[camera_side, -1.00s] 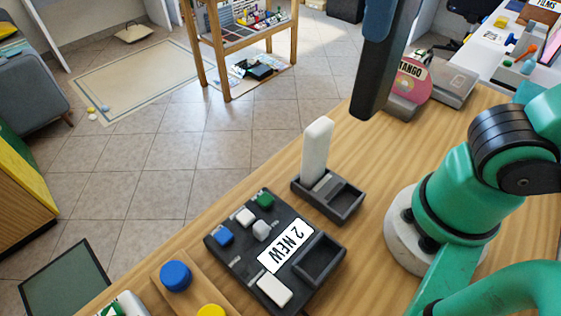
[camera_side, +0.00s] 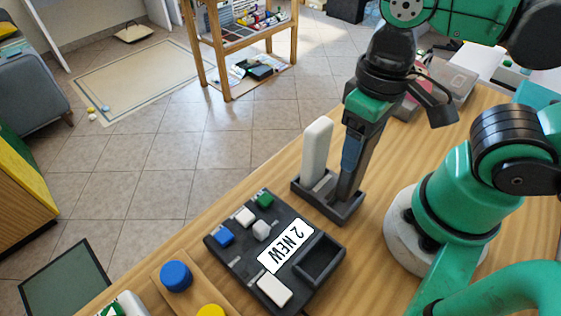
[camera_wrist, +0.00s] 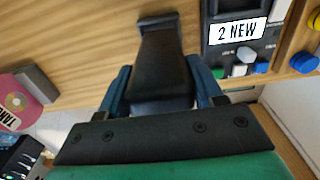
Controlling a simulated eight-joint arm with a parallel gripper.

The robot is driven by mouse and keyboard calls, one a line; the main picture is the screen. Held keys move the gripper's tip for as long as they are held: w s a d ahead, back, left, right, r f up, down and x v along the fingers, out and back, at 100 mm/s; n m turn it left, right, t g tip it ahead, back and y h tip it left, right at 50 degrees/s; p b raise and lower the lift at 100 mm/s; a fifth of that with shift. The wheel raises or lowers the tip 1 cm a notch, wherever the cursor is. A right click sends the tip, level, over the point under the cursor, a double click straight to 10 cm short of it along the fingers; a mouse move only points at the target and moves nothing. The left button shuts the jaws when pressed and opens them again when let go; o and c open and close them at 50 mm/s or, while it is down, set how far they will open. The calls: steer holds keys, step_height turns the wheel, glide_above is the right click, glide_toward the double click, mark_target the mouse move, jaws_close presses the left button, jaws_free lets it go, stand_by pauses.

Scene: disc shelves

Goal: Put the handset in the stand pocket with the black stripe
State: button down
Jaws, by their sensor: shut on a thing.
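A dark handset (camera_side: 346,184) hangs nearly upright, slightly tilted, in my gripper (camera_side: 354,150). The stand (camera_side: 316,202) is a dark two-pocket tray on the wooden table. The handset's lower end is at the stand's right-hand pocket; I cannot tell how deep it sits. A white handset (camera_side: 316,150) stands upright in the left-hand pocket. In the wrist view the dark handset (camera_wrist: 160,65) is between my blue fingers, which are shut on it. The black stripe cannot be made out, and the right-hand pocket's inside is mostly hidden.
A dark panel (camera_side: 222,240) with coloured blocks and a "2 NEW" label lies just in front of the stand. A blue round knob (camera_side: 176,276) and a yellow one (camera_side: 211,311) are nearer. A grey case (camera_side: 450,84) lies behind my gripper. The table left of the stand is narrow.

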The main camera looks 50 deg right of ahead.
steer(key=shift+f, duration=1.75)
steer(key=shift+c, duration=0.6)
jaws_free()
steer(key=shift+f, duration=0.1)
step_height(320, 180, up, 12)
steer(key=shift+f, duration=0.15)
steer(key=shift+w, duration=0.15)
steer(key=w+d+f+t, duration=0.2)
steer(key=w+f+t, duration=0.1)
steer(key=w, duration=0.3)
steer(key=w+d+f+t, duration=0.2)
steer(key=w+f+t, duration=0.1)
steer(key=w, duration=0.3)
steer(key=shift+d+f+t, duration=0.4)
steer(key=shift+t, duration=0.2)
